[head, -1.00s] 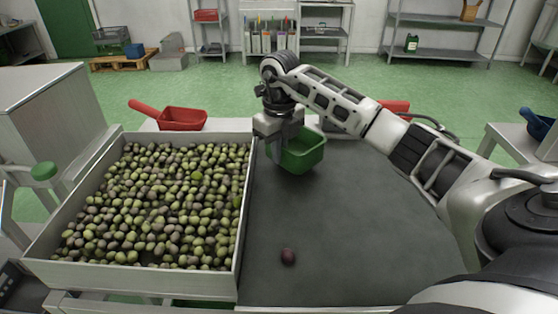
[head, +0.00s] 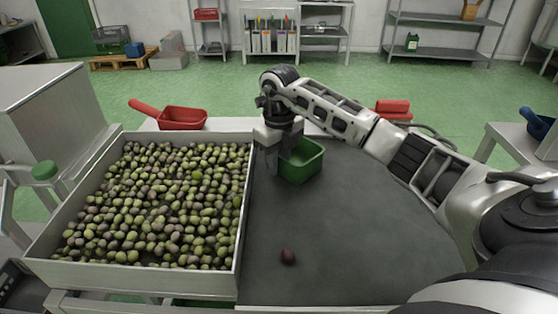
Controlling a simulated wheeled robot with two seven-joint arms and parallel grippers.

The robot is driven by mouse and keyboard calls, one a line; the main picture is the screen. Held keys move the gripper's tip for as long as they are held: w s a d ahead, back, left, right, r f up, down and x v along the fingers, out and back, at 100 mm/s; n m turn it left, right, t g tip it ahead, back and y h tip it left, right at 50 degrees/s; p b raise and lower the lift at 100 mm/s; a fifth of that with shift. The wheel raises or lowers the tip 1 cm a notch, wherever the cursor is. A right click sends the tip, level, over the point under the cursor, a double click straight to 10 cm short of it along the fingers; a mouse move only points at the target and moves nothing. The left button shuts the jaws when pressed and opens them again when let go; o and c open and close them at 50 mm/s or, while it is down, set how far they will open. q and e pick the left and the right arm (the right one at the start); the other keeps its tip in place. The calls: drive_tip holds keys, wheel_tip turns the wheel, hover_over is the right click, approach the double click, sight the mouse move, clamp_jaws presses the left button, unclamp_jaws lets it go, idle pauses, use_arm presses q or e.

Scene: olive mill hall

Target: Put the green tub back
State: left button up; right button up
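The green tub (head: 303,165) is on or just above the dark grey mat (head: 350,215), right of the olive tray's far right corner. It looks about level. My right gripper (head: 280,163) points down at the tub's left side and appears shut on its left wall; the fingertips are partly hidden. Whether the tub's base touches the mat is hard to tell. My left gripper is not in view.
A tray (head: 245,215) full of olives stands left of the mat. One dark olive (head: 288,256) lies on the mat near the front. A red scoop (head: 183,118) lies behind the tray. The mat's middle and right are clear.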

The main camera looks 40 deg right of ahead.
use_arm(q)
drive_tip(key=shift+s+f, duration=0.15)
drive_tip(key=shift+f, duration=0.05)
use_arm(e)
wheel_tip(320, 180, up, 12)
use_arm(q)
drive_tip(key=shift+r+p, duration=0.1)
drive_tip(key=shift+p, duration=0.2)
idle(0.3)
